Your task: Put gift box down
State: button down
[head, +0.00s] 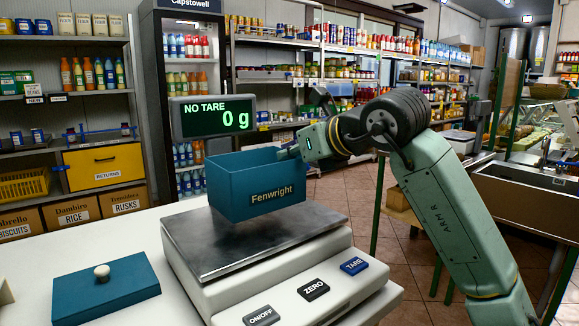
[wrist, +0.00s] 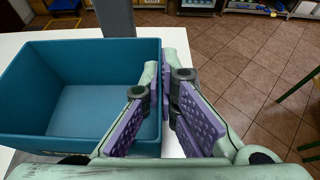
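The gift box (head: 258,190) is a teal open box marked "Fenwright". It is upright and appears to hover just above the steel weighing plate (head: 195,250) of the scale, with a shadow below it. My gripper (head: 289,152) is at its right wall. In the wrist view my gripper (wrist: 168,100) has one purple-padded finger inside the gift box (wrist: 85,95) and one outside, pinching the wall. The box looks empty inside. A teal lid (head: 105,290) with a white knob lies on the white counter to the left of the scale.
The scale display (head: 212,117) on a post behind the box reads "NO TARE" and "0 g". The ON/OFF, ZERO and TARE buttons (head: 314,290) line the scale's front. The white counter (head: 60,255) has bare room left of the scale. Stocked shelves stand behind.

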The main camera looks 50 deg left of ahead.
jog(key=shift+f, duration=1.75)
jog(key=shift+f, duration=0.3)
jog(key=c, duration=1.8)
grip_release()
jog(key=shift+r, duration=0.1)
jog(key=shift+r, duration=0.1)
jog(key=shift+d+r, duration=0.1)
jog(key=shift+r, duration=0.15)
jog(key=b+v, duration=0.1)
jog(key=v, duration=1)
jog(key=shift+d+b, duration=0.35)
jog(key=shift+d, duration=0.05)
